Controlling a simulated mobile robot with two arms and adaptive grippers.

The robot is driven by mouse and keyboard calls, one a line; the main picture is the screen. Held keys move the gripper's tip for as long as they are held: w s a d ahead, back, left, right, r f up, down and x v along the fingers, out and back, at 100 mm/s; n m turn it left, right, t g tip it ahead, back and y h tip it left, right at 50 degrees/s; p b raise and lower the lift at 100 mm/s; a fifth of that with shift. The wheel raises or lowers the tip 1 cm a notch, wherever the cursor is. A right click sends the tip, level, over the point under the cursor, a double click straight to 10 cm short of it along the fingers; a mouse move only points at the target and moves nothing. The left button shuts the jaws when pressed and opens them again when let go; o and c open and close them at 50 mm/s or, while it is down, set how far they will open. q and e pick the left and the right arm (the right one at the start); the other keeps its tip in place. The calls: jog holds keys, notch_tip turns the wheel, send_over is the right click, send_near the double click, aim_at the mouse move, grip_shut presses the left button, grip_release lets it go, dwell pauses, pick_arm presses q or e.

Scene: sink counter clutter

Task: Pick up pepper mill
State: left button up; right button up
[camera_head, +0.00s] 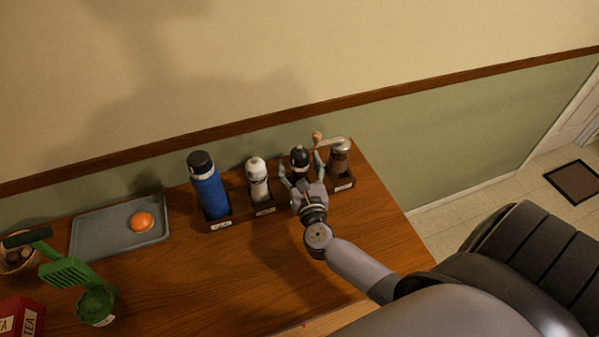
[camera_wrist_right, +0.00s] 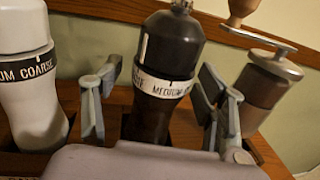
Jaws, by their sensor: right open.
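The dark pepper mill (camera_head: 299,157) stands upright in a wooden holder at the back of the counter. In the right wrist view the mill (camera_wrist_right: 167,50) has a black top and a white band with partly readable lettering, "MEDIUM". My right gripper (camera_head: 301,168) is open, with one finger on either side of the mill. In the right wrist view the gripper (camera_wrist_right: 158,92) shows a gap beside the mill on both sides. The mill's lower part is hidden behind the gripper. My left gripper is not in view.
A white mill (camera_head: 258,178) stands close to the left, and a crank grinder (camera_head: 339,158) close to the right. A blue bottle (camera_head: 209,192) and a grey tray (camera_head: 98,238) with an orange fruit (camera_head: 141,222) are farther left. The front middle of the counter (camera_head: 240,275) is clear.

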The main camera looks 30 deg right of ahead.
jog(key=shift+s, duration=0.1)
jog(key=shift+c, duration=0.5)
jog(key=c, duration=1.4)
